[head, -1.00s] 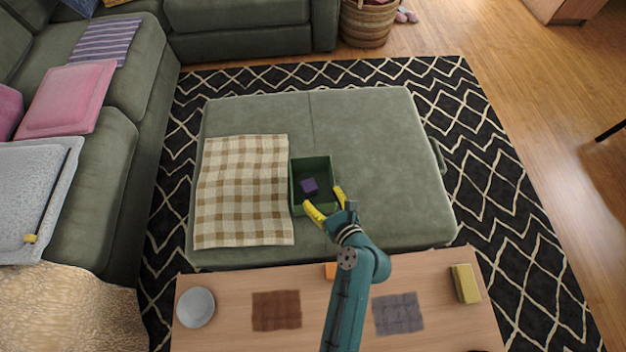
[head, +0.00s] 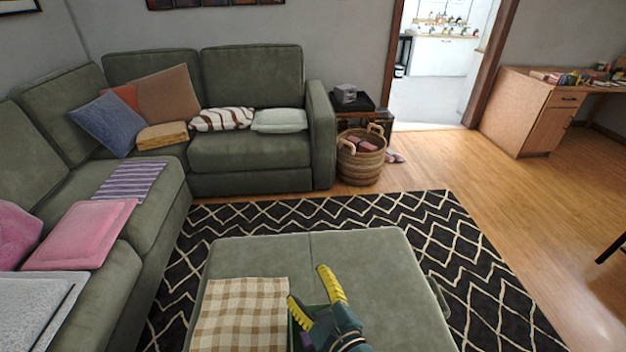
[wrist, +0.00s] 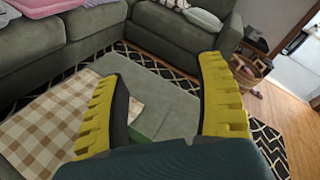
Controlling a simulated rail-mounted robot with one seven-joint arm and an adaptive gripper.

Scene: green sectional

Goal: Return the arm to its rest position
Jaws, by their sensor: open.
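My gripper (head: 318,288) is at the bottom of the head view, with its yellow fingers spread apart and nothing between them. It is over the near part of the green ottoman (head: 370,258). The green box (head: 291,333) is mostly hidden behind my gripper, and a bit of something purple (head: 307,340) shows inside it. In the wrist view the open fingers (wrist: 165,108) point out across the ottoman toward the sofa. A green edge of the box (wrist: 137,136) shows beside the left finger.
A checked cloth (head: 240,310) lies on the ottoman left of the box. A green sectional sofa (head: 250,152) runs along the left and back. A wicker basket (head: 360,165) stands by its end. The patterned rug (head: 470,250) and the wooden floor at right are clear.

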